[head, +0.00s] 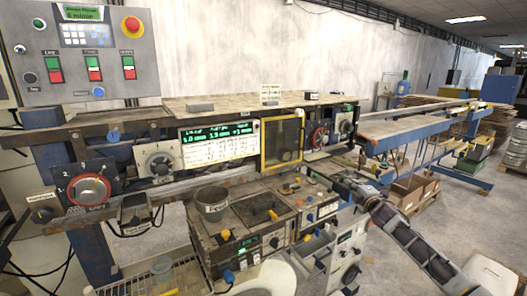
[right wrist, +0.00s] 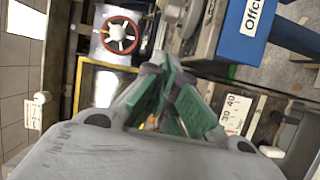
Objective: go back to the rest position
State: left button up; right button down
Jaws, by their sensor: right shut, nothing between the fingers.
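My right arm comes in from the lower right in the head view, and its gripper (head: 340,180) is in front of the machine, near the right end of its lower boxes. In the right wrist view the right gripper (right wrist: 172,68) has its green-padded fingers drawn together with nothing held between them. The machine's panel with a red handwheel (right wrist: 119,36) lies beyond the fingers. My left gripper is in neither view.
The control box (head: 88,52) with a red button stands at the upper left. A yellow-framed window (head: 282,143) and a green display panel (head: 218,143) are on the machine. A blue-framed bench (head: 420,122) stands at the right. The concrete floor (head: 385,258) shows around my right arm.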

jog(key=d+f+m+g+h, duration=0.3)
jog(key=d+f+m+h, duration=0.2)
jog(key=d+f+m, duration=0.7)
jog(key=s+a+f+m+g, duration=0.15)
jog(key=s+f, duration=0.45)
jog(key=f, duration=0.6)
jog(key=s+a+f+g, duration=0.15)
jog(key=s+f, duration=0.35)
jog(key=f, duration=0.6)
jog(key=s+f+m+g, duration=0.15)
jog(key=s+f, duration=0.45)
jog(key=f, duration=0.6)
jog(key=s+a+f+m+g+y, duration=0.1)
jog(key=s+a+f+g, duration=0.3)
jog(key=s+f, duration=0.9)
jog(key=s+a+f+g, duration=0.1)
jog(key=s+a+f, duration=0.75)
jog(key=s, duration=0.75)
jog(key=s+a+f+g, duration=0.1)
jog(key=s+a+f, duration=0.1)
jog(key=s, duration=0.9)
jog(key=s+a+f+g+y, duration=0.1)
jog(key=s+f, duration=0.3)
jog(key=s, duration=0.7)
jog(key=s+a+f+g, duration=0.2)
jog(key=s+a, duration=0.2)
jog(key=s, duration=0.7)
jog(key=shift+f+m, duration=0.3)
jog(key=shift+f, duration=0.1)
